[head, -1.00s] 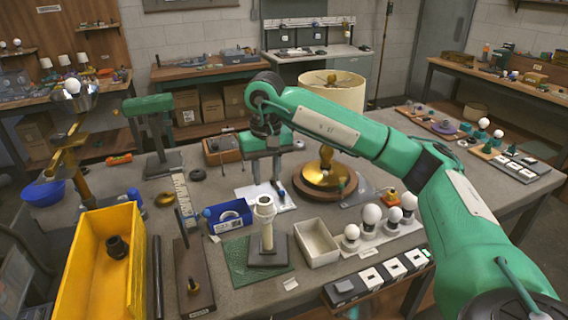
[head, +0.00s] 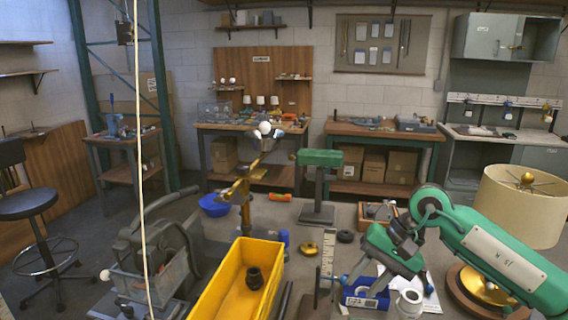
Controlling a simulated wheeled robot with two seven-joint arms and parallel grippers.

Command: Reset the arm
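My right arm comes in from the right. Its green gripper (head: 368,282) points down and left over the bench, near a blue box (head: 352,300). Its two fingers stand apart with nothing seen between them. Whether the fingertips touch anything below is hard to tell. My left gripper is not in view. A lamp with a cream shade (head: 521,205) and a brass base stands at the right, partly behind my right arm. A brass jointed lamp arm (head: 243,190) with a white bulb (head: 265,127) rises behind the yellow bin.
A yellow bin (head: 215,290) holding a dark fitting (head: 254,278) is at the front. A green-topped stand (head: 319,158), a blue bowl (head: 214,205) and a white tubular part (head: 410,303) stand on the bench. A grey machine (head: 150,250) is at left, behind a pale vertical cord (head: 138,150).

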